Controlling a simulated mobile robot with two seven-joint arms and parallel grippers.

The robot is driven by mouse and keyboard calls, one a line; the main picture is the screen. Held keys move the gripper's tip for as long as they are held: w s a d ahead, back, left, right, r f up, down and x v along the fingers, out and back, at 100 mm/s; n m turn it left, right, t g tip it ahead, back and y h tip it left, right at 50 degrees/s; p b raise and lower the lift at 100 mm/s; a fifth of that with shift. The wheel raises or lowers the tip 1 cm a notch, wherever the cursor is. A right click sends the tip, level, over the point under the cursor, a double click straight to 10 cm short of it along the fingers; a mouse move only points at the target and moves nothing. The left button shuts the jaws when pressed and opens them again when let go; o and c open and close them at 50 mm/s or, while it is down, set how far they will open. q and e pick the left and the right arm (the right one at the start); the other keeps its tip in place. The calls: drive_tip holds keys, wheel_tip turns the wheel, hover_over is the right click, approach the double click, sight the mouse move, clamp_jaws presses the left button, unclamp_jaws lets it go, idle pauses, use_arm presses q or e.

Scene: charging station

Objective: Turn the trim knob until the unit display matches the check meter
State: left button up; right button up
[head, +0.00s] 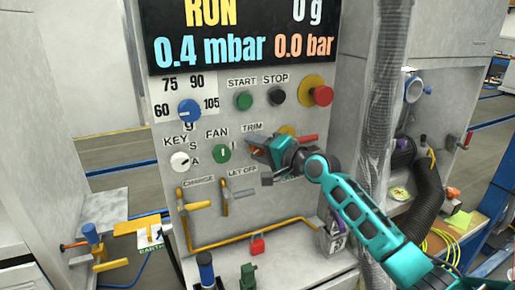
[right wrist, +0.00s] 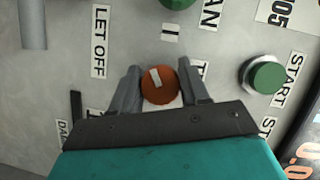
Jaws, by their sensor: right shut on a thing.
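The trim knob (right wrist: 160,85) is a round orange-brown knob with a pale pointer mark, seen in the right wrist view on the grey panel. My right gripper (right wrist: 161,80) is shut on it, one finger on each side. In the head view the right gripper (head: 262,150) is at the panel below the TRIM label and mostly hides the knob. The unit display (head: 240,30) is black and reads RUN, 0 g, 0.4 mbar and 0.0 bar; its top is cut off. I cannot make out a check meter reading. My left gripper is not in view.
Near the gripper are the green START button (head: 243,100), black STOP button (head: 277,96), red emergency button (head: 322,95), blue selector (head: 188,110), green FAN knob (head: 222,153) and white key knob (head: 180,161). Yellow-handled valves (head: 196,204) sit below. A wrapped duct (head: 378,90) stands right.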

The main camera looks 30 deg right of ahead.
drive_tip(key=shift+a, duration=0.1)
drive_tip(key=o, duration=1)
drive_tip(key=shift+s, duration=0.1)
drive_tip(key=v, duration=1.2)
drive_tip(key=shift+s+b, duration=0.35)
drive_tip(key=shift+b, duration=0.05)
